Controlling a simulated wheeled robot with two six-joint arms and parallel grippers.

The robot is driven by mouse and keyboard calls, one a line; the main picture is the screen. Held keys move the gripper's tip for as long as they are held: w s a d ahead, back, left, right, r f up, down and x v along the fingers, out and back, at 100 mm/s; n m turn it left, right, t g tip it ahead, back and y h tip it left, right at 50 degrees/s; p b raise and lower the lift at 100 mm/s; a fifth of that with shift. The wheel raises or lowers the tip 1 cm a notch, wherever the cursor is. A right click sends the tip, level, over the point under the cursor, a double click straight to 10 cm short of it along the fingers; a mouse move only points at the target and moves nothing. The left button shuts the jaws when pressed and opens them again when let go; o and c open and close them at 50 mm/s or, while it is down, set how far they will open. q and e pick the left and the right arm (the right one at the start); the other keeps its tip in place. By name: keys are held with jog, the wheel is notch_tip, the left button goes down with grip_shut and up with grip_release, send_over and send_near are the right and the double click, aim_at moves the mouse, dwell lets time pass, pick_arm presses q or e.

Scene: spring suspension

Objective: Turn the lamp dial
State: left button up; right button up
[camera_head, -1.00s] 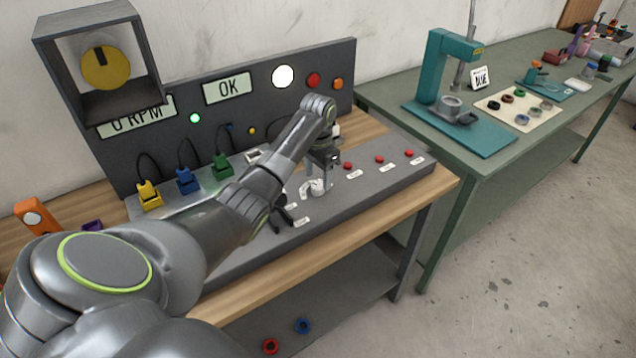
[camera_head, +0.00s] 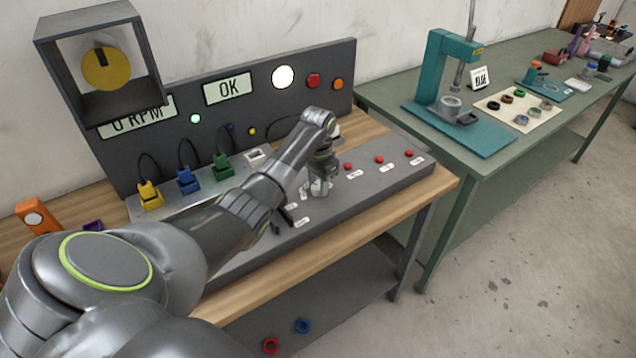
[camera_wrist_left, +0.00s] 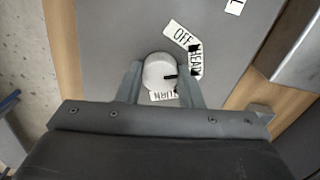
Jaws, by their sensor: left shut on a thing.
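The lamp dial (camera_wrist_left: 158,72) is a round white knob with a black pointer mark, on the grey control panel. In the left wrist view its mark points right, towards the label "HEAD" (camera_wrist_left: 195,60). The label "OFF" (camera_wrist_left: 182,35) is above it, and the label "TURN" (camera_wrist_left: 163,96) is below and partly covered. My left gripper (camera_wrist_left: 161,78) is shut on the dial, one finger on each side. In the head view my left gripper (camera_head: 320,188) points down at the panel and mostly hides the dial. My right gripper is not in view.
The panel (camera_head: 370,188) also carries several red buttons (camera_head: 379,159) to the right and a black lever (camera_head: 284,216) to the left. Plugs in yellow (camera_head: 149,195), blue (camera_head: 188,181) and green (camera_head: 222,168) stand behind. A green bench (camera_head: 450,165) is at right.

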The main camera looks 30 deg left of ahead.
pick_arm(q)
jog(key=shift+r+m+p, duration=0.15)
jog(key=shift+m+p, duration=1.4)
jog(key=shift+m, duration=0.45)
jog(key=m+p, duration=0.1)
jog(key=m, duration=0.3)
jog(key=shift+m+p, duration=0.3)
jog(key=shift+p, duration=0.05)
jog(key=o, duration=1)
jog(key=shift+c, duration=0.2)
